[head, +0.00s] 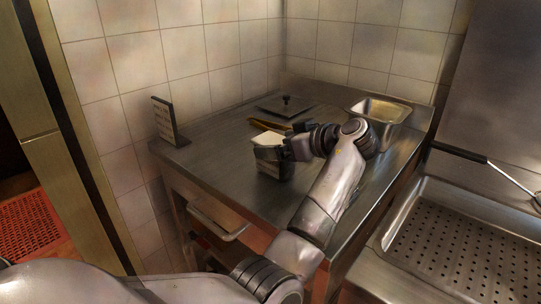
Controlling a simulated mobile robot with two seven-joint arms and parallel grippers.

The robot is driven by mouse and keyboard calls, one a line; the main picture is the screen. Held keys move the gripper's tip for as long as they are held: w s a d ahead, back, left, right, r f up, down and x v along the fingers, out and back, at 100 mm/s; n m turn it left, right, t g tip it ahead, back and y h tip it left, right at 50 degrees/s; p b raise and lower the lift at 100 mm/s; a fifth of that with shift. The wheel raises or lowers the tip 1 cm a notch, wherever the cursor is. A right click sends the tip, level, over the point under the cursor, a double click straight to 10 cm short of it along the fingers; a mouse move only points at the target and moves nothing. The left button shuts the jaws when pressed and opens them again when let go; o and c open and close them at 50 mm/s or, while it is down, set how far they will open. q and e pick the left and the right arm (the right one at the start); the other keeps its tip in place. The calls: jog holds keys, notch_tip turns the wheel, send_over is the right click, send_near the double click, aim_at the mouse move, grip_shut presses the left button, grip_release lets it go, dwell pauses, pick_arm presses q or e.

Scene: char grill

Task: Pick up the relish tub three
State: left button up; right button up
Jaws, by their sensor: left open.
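A small metal tub (268,165) with a pale top and a label on its front stands on the steel table (215,150). It appears to be the relish tub, but I cannot read its label. My left gripper (287,149) is open at the right side of the tub, very close to its upper edge. I cannot tell whether the fingers touch it. The gripper and wrist hide part of the tub's right side. My right gripper is not in view.
A flat dark lid with a knob (286,105) and a yellowish item (268,126) lie behind the tub. An empty-looking metal pan (381,108) stands at the back right. A small black sign (165,119) stands at the left edge. A perforated sink or grill tray (460,245) is at right.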

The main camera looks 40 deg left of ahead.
pick_arm(q)
jog(key=shift+r, duration=0.1)
jog(key=c, duration=1.3)
